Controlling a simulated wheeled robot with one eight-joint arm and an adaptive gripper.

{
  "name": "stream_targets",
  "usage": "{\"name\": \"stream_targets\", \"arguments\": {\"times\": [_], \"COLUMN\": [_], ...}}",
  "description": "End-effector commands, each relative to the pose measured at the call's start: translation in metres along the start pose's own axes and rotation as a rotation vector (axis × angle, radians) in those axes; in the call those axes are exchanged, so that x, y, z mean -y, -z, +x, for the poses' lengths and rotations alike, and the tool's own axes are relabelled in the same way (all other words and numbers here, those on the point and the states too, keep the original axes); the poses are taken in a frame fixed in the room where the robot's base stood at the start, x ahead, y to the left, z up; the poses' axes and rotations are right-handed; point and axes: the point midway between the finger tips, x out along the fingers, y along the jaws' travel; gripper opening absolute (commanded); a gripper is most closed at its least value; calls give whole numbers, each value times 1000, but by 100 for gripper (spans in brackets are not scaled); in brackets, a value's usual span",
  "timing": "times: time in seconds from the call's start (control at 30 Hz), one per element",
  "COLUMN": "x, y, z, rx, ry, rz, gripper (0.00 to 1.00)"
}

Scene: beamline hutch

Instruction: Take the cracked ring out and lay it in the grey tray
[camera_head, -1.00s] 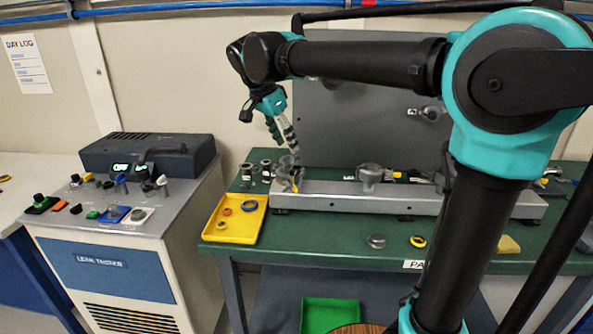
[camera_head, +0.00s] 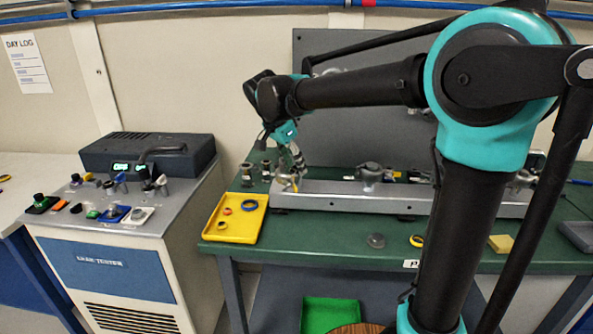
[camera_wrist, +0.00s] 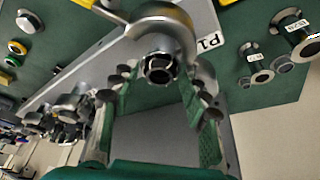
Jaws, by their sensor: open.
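My gripper (camera_head: 297,165) is at the left end of the grey metal rail (camera_head: 330,194) on the green bench. In the wrist view my gripper (camera_wrist: 158,78) is open, its two fingers on either side of a silver clamped fitting (camera_wrist: 160,22) by the label P1. A dark round opening shows between the fingers; I cannot tell whether they touch it. No ring can be made out as cracked; any ring inside the fitting is hidden. The grey tray (camera_head: 576,235) lies at the right edge of the head view, partly cut off, and looks empty.
A yellow tray (camera_head: 208,231) with several coloured rings lies left of the rail. A metal puck (camera_head: 376,240), a yellow ring (camera_head: 417,241) and a yellow block (camera_head: 501,243) lie along the bench front. Labelled flanged fittings (camera_wrist: 290,22) stand beside the rail.

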Motion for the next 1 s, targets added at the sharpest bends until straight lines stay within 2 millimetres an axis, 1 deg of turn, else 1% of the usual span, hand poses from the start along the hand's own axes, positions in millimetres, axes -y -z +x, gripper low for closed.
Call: {"name": "stream_targets", "arguments": {"times": [0.03,0.07,0.2,0.27,0.57,0.73,0.87,0.97,1.0], "x": [0,0,0,0,0,0,0,0,0], "y": [0,0,0,0,0,4,10,19,23], "z": [0,0,0,0,-1,-10,-26,-47,-57], "rx": [0,0,0,0,0,0,0,0,0], "ry": [0,0,0,0,0,0,0,0,0], "rz": [0,0,0,0,0,0,0,0,0], "gripper": [45,43,26,20,20,20,20,20,20]}}
